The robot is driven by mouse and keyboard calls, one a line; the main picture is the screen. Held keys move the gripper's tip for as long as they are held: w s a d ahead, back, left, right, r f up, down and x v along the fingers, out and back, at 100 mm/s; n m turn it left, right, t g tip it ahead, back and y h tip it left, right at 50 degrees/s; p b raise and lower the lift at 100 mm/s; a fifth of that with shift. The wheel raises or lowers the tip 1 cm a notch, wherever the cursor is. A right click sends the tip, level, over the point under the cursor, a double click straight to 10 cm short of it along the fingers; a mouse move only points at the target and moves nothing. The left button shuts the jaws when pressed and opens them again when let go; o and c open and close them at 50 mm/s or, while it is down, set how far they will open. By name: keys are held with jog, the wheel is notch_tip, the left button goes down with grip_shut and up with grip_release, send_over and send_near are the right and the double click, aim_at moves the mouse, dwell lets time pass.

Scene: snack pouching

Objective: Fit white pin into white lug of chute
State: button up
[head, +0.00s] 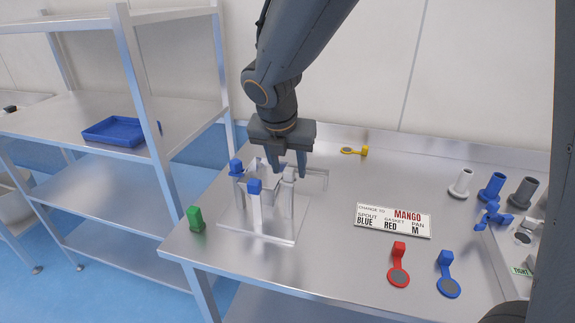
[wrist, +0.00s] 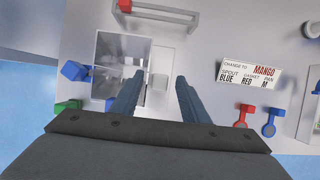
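The chute (head: 270,188) stands on a pale square baseplate with several upright posts; its box-like body (wrist: 121,48) shows from above in the wrist view. Two posts carry blue blocks, one at the left (head: 236,167) and one in front (head: 254,187). A white block that looks like the white pin (head: 289,174) sits at the top of the right post. In the wrist view it (wrist: 159,82) lies between my fingers, with gaps on both sides. My gripper (wrist: 157,84) points down, fingers apart. The white lug is not clearly distinguishable, and I cannot tell how deep the pin sits.
A green block (head: 196,219) stands at the table's left edge. A sign (head: 393,220), red paddle (head: 398,268), blue paddle (head: 447,278) and yellow-ended paddle (head: 355,151) lie to the right. Flanged tubes (head: 491,187) stand farther right. A shelf holds a blue tray (head: 115,132).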

jog(key=v, duration=0.7)
jog(key=shift+r+b, duration=0.35)
jog(key=shift+r, duration=0.05)
jog(key=shift+s, duration=0.1)
jog(key=s+d+f+m+g, duration=0.1)
jog(key=s+d+f+m, duration=0.5)
jog(key=m, duration=1)
jog(key=s+d+f+m+g+y, duration=0.1)
jog(key=s+d+f+m+g, duration=0.1)
jog(key=s+d+f+m, duration=0.3)
jog(key=shift+s+d+f+m+y, duration=0.35)
jog(key=shift+d+f+m, duration=1.9)
jog(key=shift+m, duration=3.25)
jog(key=shift+d+r, duration=0.2)
